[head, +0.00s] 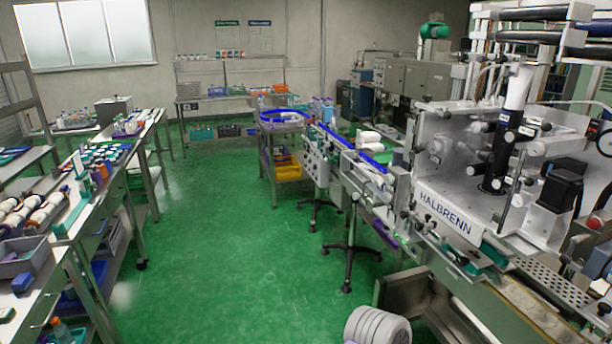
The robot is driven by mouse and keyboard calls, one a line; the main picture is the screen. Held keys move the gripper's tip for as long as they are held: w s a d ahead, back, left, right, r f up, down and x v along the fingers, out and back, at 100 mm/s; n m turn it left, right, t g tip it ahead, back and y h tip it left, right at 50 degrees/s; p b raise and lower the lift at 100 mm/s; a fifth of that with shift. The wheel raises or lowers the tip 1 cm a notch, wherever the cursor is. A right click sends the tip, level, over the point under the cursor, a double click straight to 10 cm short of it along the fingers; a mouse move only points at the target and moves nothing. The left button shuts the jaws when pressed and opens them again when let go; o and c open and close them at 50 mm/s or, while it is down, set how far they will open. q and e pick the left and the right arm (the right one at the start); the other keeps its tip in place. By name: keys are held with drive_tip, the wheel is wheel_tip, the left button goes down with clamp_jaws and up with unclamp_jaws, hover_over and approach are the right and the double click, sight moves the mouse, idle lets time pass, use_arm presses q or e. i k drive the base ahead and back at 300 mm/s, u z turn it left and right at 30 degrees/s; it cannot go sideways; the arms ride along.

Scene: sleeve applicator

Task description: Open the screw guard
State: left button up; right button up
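The sleeve applicator (470,165), a large metal machine with a HALBRENN nameplate (446,212), stands at the right. A black and white upright column (502,135) rises over its deck. A conveyor (345,150) with blue rails runs from the machine's left end toward the back. I cannot pick out the screw guard with certainty, nor tell whether it is open or shut. Neither of my grippers is in view.
A long bench (75,205) with bottles, rolls and bins lines the left side. A round table (283,125) with a blue rim stands beyond the conveyor. Black stand feet (350,252) spread on the floor before the conveyor. The green floor (215,235) between is clear.

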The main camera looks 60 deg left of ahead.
sight(342, 154)
drive_tip(key=u, duration=2.1)
drive_tip(key=k, duration=0.6)
drive_tip(key=u, duration=0.6)
drive_tip(key=i, duration=1.65)
drive_tip(key=z, duration=1.4)
drive_tip(key=i, duration=0.9)
drive_tip(key=z, duration=1)
